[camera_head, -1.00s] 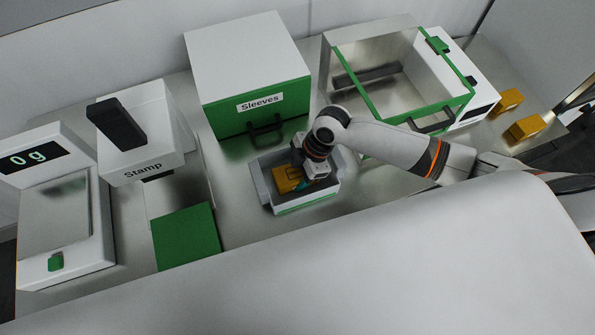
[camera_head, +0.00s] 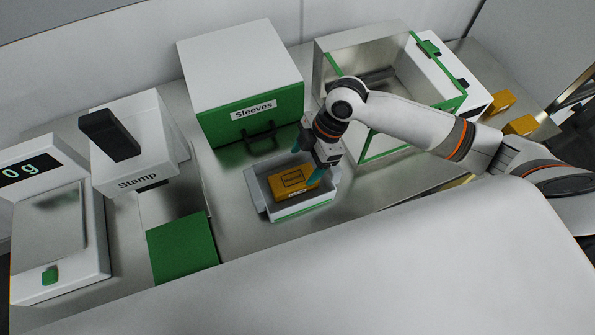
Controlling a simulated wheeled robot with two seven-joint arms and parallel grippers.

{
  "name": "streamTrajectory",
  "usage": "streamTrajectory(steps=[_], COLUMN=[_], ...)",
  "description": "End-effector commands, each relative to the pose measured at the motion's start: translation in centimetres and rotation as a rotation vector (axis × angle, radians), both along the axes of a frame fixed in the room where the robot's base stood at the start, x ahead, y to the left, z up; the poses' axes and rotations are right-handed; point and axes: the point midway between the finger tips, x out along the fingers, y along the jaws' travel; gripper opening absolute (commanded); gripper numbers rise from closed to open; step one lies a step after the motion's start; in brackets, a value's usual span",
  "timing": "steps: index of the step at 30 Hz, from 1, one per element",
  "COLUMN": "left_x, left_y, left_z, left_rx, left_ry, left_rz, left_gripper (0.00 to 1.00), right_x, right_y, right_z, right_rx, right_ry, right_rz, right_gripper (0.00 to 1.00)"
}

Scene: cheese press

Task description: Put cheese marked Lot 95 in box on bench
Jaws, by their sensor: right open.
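A yellow-orange cheese block (camera_head: 291,182) lies inside the open grey-white box (camera_head: 303,210) on the steel bench. The cheese has a dark rectangular mark on top and a small pale label on its front side; I cannot read the lot number. My right gripper (camera_head: 313,170) is over the right part of the box, its teal fingers apart, one on the far side and one at the cheese's right end. It holds nothing. I cannot tell whether a finger touches the cheese. My left gripper is not in view.
Two more yellow blocks (camera_head: 519,125) sit at the right end of the bench. A Sleeves cabinet (camera_head: 250,65) and a green-framed glass-fronted chamber (camera_head: 371,53) stand behind the box. A Stamp machine (camera_head: 137,160), a green pad (camera_head: 182,243) and a scale reading 0 g (camera_head: 50,225) stand left.

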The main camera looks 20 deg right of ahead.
Motion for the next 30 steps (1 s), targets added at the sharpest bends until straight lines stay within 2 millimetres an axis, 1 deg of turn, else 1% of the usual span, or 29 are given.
streamTrajectory(steps=[1,3,6,9,30], left_x=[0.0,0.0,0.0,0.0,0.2], left_y=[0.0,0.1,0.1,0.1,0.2], left_z=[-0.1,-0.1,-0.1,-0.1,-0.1], left_rx=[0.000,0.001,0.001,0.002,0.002], left_ry=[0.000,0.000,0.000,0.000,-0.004], left_rz=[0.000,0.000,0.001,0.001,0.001], left_gripper=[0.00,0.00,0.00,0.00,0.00], right_x=[0.0,0.1,0.1,0.0,0.0], right_y=[-0.4,-0.7,-1.1,-1.3,-1.3], right_z=[0.8,1.7,2.6,3.1,3.1], right_rx=[-0.001,0.000,0.000,0.000,0.001], right_ry=[-0.004,-0.003,-0.001,0.000,0.001], right_rz=[0.001,0.001,0.001,0.001,0.000], right_gripper=[0.74,0.74,0.74,0.74,0.74])
